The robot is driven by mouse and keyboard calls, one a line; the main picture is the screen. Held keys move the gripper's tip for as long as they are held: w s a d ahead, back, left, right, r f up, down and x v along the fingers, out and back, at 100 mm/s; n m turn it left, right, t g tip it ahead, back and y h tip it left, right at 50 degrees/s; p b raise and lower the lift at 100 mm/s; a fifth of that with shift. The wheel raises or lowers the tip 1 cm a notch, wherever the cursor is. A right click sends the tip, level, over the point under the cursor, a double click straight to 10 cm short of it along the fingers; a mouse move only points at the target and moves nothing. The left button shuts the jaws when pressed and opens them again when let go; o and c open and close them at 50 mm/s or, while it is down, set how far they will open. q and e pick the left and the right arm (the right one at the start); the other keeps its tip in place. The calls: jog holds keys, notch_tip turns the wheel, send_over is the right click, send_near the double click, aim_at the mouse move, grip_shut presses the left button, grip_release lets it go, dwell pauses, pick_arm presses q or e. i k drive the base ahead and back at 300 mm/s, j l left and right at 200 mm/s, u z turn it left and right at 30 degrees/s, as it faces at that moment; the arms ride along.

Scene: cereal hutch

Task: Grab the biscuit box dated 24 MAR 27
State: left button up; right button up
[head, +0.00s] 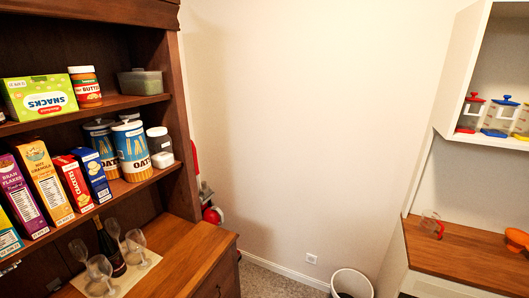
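A blue box (92,175) stands on the hutch's middle shelf beside a red box marked crackers (73,183). It may be a biscuit box, but its name is too small to read. To their left stand an orange box (45,183), a purple box marked bran flakes (20,197) and a blue-and-yellow box (8,235) cut by the left edge. A green snacks box (40,96) lies upside down on the upper shelf, with a small date label too blurred to read. No 24 MAR 27 date is legible anywhere. Neither of my grippers is in view.
Stemmed glasses (100,274) and a dark bottle (110,248) stand on the counter below. A bin (351,284) stands on the floor. A white cabinet (466,72) is at right.

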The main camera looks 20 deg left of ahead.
aim_at(88, 160)
jog(key=i+l+u, duration=0.1)
jog(key=i+u, duration=0.35)
jog(key=i+l+u, duration=0.15)
jog(key=u, duration=0.25)
jog(key=i+l+u, duration=0.3)
jog(key=u, duration=0.15)
jog(key=i+l+u, duration=0.25)
jog(key=l+u, duration=0.2)
jog(key=i+l+u, duration=0.15)
jog(key=l+u, duration=0.15)
jog(key=i+l+u, duration=0.25)
jog(key=l+u, duration=0.3)
jog(key=l, duration=0.2)
